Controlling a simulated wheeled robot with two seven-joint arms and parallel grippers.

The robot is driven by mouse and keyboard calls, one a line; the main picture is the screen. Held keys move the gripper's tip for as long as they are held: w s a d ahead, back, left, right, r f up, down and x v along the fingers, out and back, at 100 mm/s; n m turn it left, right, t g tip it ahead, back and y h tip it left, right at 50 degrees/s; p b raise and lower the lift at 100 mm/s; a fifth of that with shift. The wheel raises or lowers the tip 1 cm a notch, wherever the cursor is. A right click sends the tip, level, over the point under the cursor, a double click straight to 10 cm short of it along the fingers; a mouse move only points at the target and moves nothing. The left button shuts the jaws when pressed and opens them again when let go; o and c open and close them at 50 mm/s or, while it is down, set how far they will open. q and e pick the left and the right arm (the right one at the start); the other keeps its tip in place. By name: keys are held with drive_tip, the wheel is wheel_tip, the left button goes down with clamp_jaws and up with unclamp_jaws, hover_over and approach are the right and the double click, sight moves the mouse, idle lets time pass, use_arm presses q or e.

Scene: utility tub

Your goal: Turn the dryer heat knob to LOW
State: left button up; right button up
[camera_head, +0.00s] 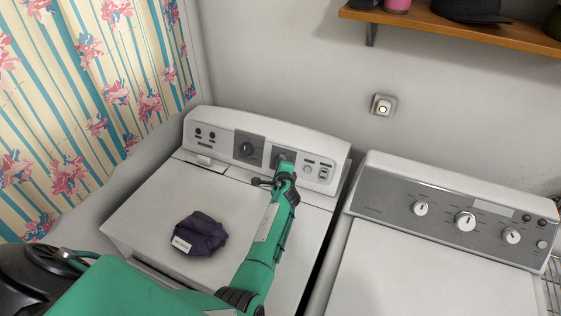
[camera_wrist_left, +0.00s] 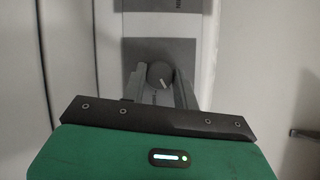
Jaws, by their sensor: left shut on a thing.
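My left gripper (camera_head: 283,164) reaches the control panel (camera_head: 225,130) of the left white machine. It is at the right-hand of two dark square plates. In the left wrist view my left gripper (camera_wrist_left: 160,85) has its two grey fingers on either side of a round dark knob (camera_wrist_left: 160,75), shut on it. In the head view the gripper hides most of this knob. A second dark knob (camera_head: 246,149) is on the plate to the left. Labels are too small to read. My right gripper is not in view.
A dark purple cloth item (camera_head: 200,234) lies on the left machine's top (camera_head: 150,215). A second machine (camera_head: 440,285) with several knobs stands to the right across a narrow gap. A wooden shelf (camera_head: 460,28) and a wall socket (camera_head: 382,105) are above. A floral curtain (camera_head: 75,110) hangs at left.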

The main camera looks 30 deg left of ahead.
use_arm(q)
drive_tip(key=shift+n+g+p, duration=0.3)
drive_tip(key=shift+n+p, duration=0.1)
drive_tip(key=shift+n, duration=0.6)
drive_tip(key=o, duration=1)
